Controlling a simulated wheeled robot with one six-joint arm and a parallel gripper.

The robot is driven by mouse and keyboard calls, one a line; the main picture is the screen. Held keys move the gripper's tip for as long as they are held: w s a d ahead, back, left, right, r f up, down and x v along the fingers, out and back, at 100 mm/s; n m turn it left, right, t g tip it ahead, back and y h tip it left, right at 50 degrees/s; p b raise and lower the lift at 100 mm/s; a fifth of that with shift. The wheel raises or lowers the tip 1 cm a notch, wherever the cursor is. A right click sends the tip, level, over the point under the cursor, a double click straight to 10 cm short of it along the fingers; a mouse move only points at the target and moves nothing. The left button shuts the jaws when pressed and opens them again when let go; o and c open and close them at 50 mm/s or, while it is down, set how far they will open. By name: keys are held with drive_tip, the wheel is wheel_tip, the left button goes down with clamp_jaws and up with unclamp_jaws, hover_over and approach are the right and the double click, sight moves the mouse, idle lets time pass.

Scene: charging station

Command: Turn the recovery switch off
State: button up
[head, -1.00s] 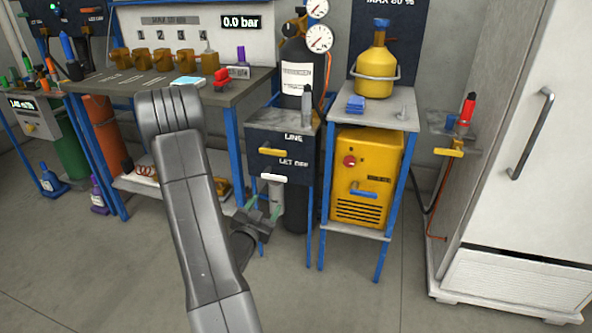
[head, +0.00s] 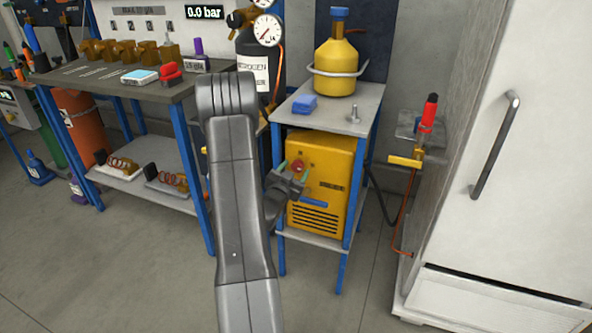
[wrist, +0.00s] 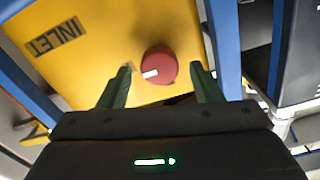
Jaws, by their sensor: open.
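The yellow recovery machine (head: 330,160) stands on the middle shelf of a blue-framed stand. Its red round switch knob (head: 299,166) is on the front face, partly covered by my gripper. In the wrist view the red knob (wrist: 159,66) has a white mark toward its lower left. My gripper (head: 289,171) is open in front of the knob. In the wrist view its two green fingers are on either side of the knob, which shows between and slightly beyond the tips. I cannot tell whether they touch it. A blue lever (head: 314,203) is lower on the machine.
A yellow cylinder (head: 338,68), a blue block (head: 304,105) and a grey metal part (head: 354,115) are on the stand's top. A workbench (head: 70,88) is to the left. A white cabinet (head: 465,175) and a yellow valve handle (head: 405,161) are to the right.

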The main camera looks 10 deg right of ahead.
drive_tip(key=shift+x, duration=0.8)
drive_tip(key=c, duration=1)
